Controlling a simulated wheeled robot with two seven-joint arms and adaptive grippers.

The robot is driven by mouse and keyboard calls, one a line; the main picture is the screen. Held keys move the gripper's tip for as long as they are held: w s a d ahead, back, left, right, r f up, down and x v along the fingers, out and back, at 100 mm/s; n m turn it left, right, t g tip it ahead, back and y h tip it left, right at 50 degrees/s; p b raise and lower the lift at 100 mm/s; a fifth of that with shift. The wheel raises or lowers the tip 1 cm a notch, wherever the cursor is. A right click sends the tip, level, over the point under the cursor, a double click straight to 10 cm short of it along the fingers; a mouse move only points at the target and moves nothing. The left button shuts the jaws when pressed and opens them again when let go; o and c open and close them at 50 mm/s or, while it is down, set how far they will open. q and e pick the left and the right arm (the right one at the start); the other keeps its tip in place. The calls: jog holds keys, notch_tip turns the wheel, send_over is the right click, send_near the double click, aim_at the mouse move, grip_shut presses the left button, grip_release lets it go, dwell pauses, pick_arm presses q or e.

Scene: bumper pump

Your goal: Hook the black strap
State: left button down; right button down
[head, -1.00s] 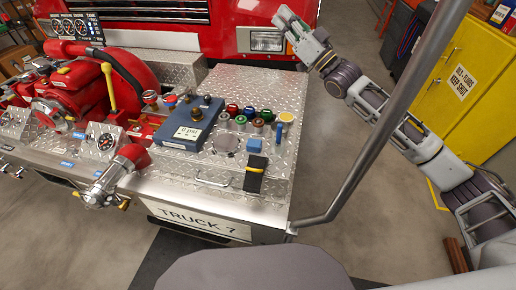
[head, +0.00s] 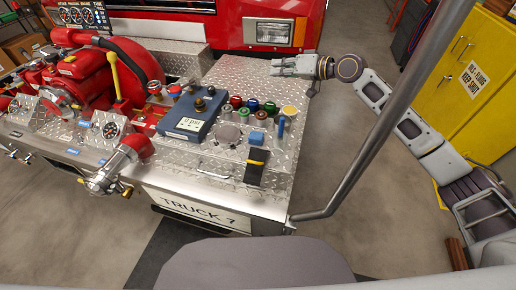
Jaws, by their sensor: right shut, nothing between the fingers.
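My right gripper (head: 274,67) is at the far right corner of the deck, in front of the red truck's headlight. It points left, is shut and empty, and is well apart from the strap. Whether it touches the deck cannot be told. My left gripper is not in view.
A grey metal rail (head: 385,125) rises at the right. Red pump parts (head: 80,75) fill the left.

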jog(key=s+f+n+g, duration=0.3)
jog(key=s+n+g, duration=0.1)
jog(key=s, duration=0.4)
jog(key=s+f+n+g+h, duration=0.1)
jog(key=s+f+n+g, duration=0.3)
jog(key=s+g, duration=0.2)
jog(key=shift+s+d+g+h, duration=0.3)
jog(key=shift+s+d+g, duration=0.1)
jog(key=shift+s, duration=0.5)
jog(key=shift+a, duration=0.1)
jog(key=p, duration=0.2)
send_over(257, 150)
jog(key=s, duration=0.1)
jog(key=f, duration=0.6)
jog(key=shift+s+d, duration=0.15)
jog(key=shift+d, duration=0.05)
jog(key=shift+s+a+f, duration=0.15)
jog(key=shift+s+f, duration=0.4)
jog(key=shift+f, duration=0.3)
jog(key=shift+s+a+f+p, duration=0.1)
jog(key=shift+s+f+p, duration=0.15)
jog(key=shift+f, duration=0.2)
jog(key=shift+s+a+f+p, duration=0.1)
jog(key=shift+s+f, duration=0.2)
jog(key=shift+f, duration=0.1)
